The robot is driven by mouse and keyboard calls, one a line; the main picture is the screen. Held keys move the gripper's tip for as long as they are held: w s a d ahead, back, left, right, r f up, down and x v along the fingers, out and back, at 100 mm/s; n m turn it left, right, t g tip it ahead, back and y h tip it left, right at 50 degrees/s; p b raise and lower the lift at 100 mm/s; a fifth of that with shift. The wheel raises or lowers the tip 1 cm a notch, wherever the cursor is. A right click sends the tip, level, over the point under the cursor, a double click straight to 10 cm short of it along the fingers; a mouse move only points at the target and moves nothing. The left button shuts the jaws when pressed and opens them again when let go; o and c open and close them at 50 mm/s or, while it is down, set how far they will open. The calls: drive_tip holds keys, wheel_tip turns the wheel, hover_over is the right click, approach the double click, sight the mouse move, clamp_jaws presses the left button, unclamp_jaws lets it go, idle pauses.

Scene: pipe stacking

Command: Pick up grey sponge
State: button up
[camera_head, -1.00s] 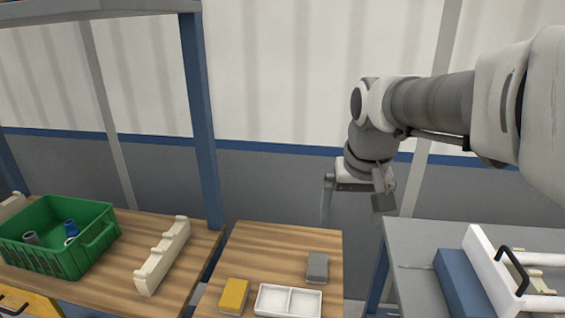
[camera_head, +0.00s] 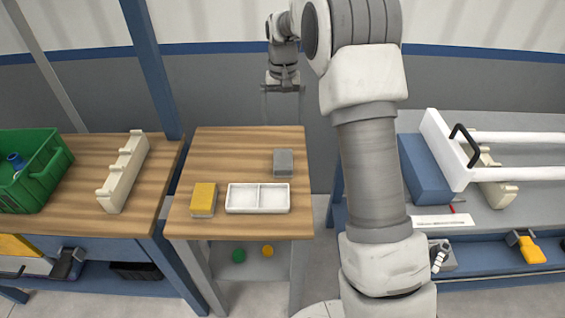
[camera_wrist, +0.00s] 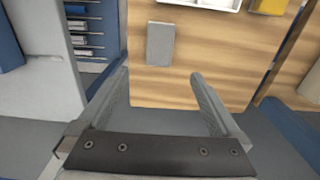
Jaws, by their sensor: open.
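The grey sponge (camera_head: 283,163) lies on the small wooden table near its right back edge, behind the white tray. It also shows in the wrist view (camera_wrist: 160,44), ahead of my fingers and apart from them. My gripper (camera_head: 283,92) is above the back edge of the table, beyond the sponge. In the wrist view my gripper (camera_wrist: 160,76) has its two fingers spread wide with nothing between them.
A white two-part tray (camera_head: 258,198) and a yellow sponge (camera_head: 204,199) sit at the table's front. The wooden tabletop (camera_head: 235,150) is clear left of the grey sponge. A blue post (camera_head: 152,70) stands at left. A grey bench (camera_head: 520,205) stands at right.

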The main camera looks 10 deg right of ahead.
sight(283, 159)
wheel_tip(283, 159, down, 17)
drive_tip(key=shift+s+r+b, duration=0.1)
drive_tip(key=shift+b, duration=0.65)
drive_tip(key=c, duration=1.3)
drive_tip(key=shift+o, duration=0.2)
drive_tip(key=shift+r, duration=0.15)
wheel_tip(283, 159, up, 4)
drive_tip(key=shift+f, duration=0.1)
drive_tip(key=d+r+p, duration=0.1)
drive_tip(key=d+r, duration=0.6)
drive_tip(key=d, duration=0.4)
drive_tip(key=shift+s+d, duration=0.35)
